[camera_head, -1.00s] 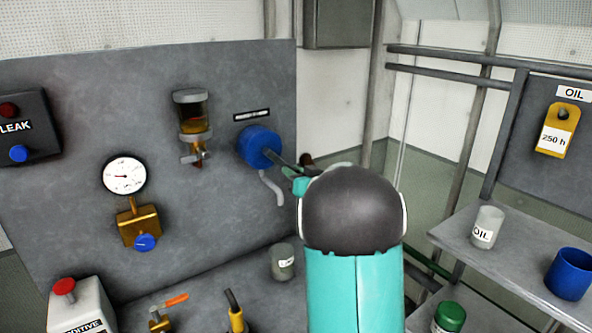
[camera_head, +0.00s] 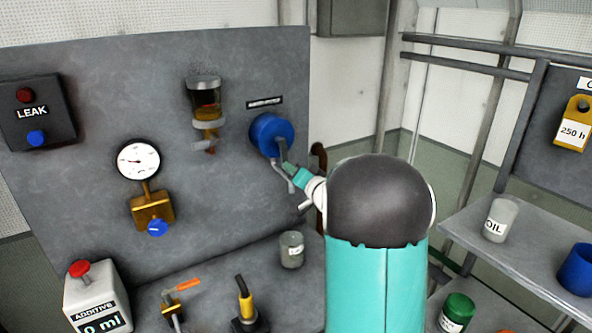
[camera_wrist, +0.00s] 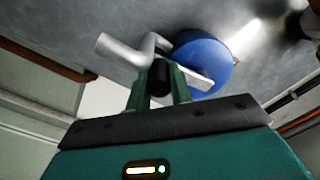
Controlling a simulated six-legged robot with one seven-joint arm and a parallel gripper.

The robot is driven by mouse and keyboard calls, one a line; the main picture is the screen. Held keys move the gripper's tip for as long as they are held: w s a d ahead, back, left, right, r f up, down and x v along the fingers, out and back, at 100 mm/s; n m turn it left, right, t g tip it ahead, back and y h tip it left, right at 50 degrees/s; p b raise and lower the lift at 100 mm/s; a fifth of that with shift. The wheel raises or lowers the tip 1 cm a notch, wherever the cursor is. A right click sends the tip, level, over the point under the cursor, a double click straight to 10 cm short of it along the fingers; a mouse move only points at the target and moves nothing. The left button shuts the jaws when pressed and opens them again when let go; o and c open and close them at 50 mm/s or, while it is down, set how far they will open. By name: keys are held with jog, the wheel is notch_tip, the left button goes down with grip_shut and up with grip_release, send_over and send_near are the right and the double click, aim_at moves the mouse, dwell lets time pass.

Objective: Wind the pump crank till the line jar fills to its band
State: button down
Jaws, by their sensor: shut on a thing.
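The blue pump hub (camera_head: 268,134) is on the grey panel, with its crank arm (camera_head: 284,152) pointing down and slightly right. It also shows in the wrist view (camera_wrist: 207,58). My gripper (camera_head: 288,170) is at the crank's outer end. In the wrist view my gripper (camera_wrist: 161,88) is shut on the black crank handle (camera_wrist: 160,74), between its two green fingers. The line jar (camera_head: 207,98) hangs on the panel left of the hub and holds amber liquid. I cannot tell exactly how its level stands against its band.
A curved grey pipe (camera_wrist: 122,52) runs close beside the handle. A gauge (camera_head: 138,160), a LEAK box (camera_head: 37,112) and an ADDITIVE container (camera_head: 97,298) are at left. A small grey jar (camera_head: 291,250) stands on the ledge below. Shelves with an OIL jar (camera_head: 500,220) are at right.

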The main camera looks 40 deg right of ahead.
dwell(0.3)
jog(key=c, duration=1.3)
grip_release()
jog(key=shift+o, duration=0.2)
jog(key=shift+s, duration=0.15)
jog(key=s, duration=1.3)
jog(key=shift+s+a, duration=0.3)
jog(key=shift+a, duration=0.1)
